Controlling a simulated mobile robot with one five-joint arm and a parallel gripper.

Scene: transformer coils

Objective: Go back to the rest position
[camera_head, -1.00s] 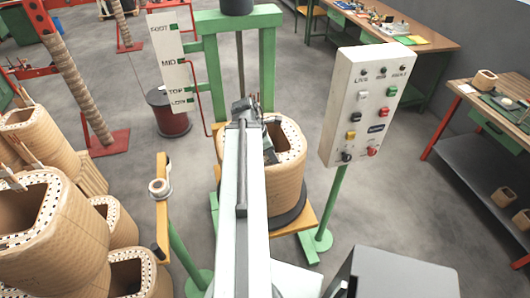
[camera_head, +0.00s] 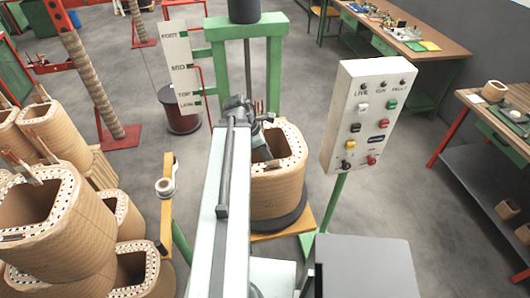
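My arm reaches forward from the bottom middle of the head view. My gripper (camera_head: 262,140) is at the far end of the arm, over the near left rim of a tan coil (camera_head: 277,190). The arm hides much of it, so its fingers cannot be made out clearly. The coil stands upright on a dark round plate over a yellow base, inside a green frame (camera_head: 272,65). Whether the gripper touches the coil cannot be told.
A control box (camera_head: 367,115) on a green post stands right of the coil. Several tan coils (camera_head: 65,230) are stacked at left, beside a yellow post (camera_head: 166,210) with a tape roll. Workbenches (camera_head: 440,50) line the right and back. Grey floor (camera_head: 430,180) is open at right.

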